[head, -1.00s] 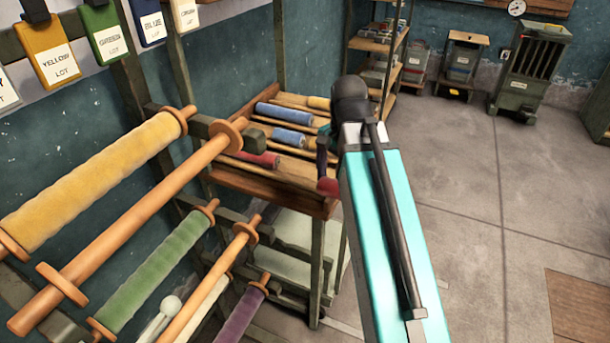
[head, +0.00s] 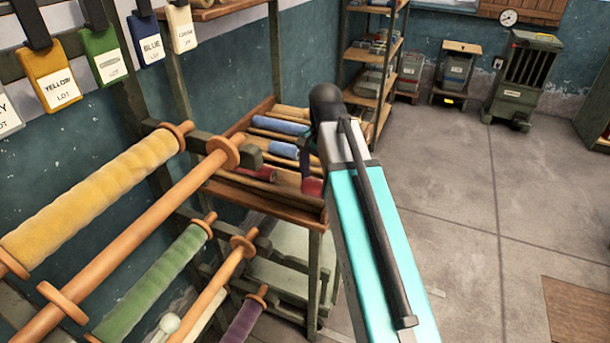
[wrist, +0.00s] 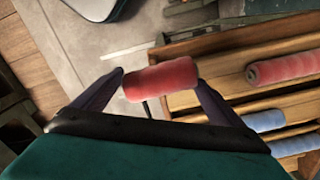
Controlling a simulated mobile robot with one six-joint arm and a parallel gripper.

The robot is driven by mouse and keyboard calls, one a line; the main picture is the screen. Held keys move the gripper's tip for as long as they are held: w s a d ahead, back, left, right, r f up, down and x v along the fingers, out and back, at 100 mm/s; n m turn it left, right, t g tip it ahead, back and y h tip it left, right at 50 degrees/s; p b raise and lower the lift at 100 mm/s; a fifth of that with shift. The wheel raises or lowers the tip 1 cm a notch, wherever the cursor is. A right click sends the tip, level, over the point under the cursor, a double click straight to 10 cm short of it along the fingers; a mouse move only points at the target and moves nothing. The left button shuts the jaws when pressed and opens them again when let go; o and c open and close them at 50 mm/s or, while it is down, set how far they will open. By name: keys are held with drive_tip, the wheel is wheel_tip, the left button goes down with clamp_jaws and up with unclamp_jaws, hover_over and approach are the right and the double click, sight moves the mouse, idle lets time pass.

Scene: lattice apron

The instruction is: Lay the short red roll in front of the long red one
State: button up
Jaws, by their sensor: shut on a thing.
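My gripper (wrist: 158,84) is shut on a short red roll (wrist: 150,80), its fingers at the roll's two ends. In the head view the held roll (head: 313,187) shows small at the front edge of the wooden rack shelf, partly hidden by my arm. A second red roll (wrist: 285,67) lies in a slot of the shelf, to the right of the held one in the wrist view and apart from it. It also shows in the head view (head: 264,174), left of my gripper (head: 308,172). Its far end is cut off in the wrist view.
Blue rolls (head: 282,149) lie farther back on the shelf (head: 268,204). Yellow (head: 90,198) and green (head: 155,283) rolls hang on a frame at the left. A shelving unit (head: 372,54) stands behind. The floor at the right is mostly open.

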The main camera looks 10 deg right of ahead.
drive_tip(key=w, duration=0.2)
drive_tip(key=w+a+p, duration=0.1)
drive_tip(key=w, duration=0.2)
drive_tip(key=w+a, duration=0.1)
drive_tip(key=w, duration=0.1)
drive_tip(key=shift+w+f+p, duration=0.35)
drive_tip(key=shift+w+p, duration=0.05)
drive_tip(key=shift+w+a, duration=0.15)
drive_tip(key=shift+w, duration=0.35)
drive_tip(key=shift+w+f+p, duration=0.15)
drive_tip(key=shift+p, duration=0.15)
wheel_tip(320, 180, down, 2)
drive_tip(key=shift+a+f+p, duration=0.1)
drive_tip(key=shift+p, duration=0.4)
drive_tip(key=shift+f, duration=0.6)
drive_tip(key=shift+f, duration=0.35)
drive_tip(key=o, duration=0.8)
drive_tip(key=shift+o, duration=0.2)
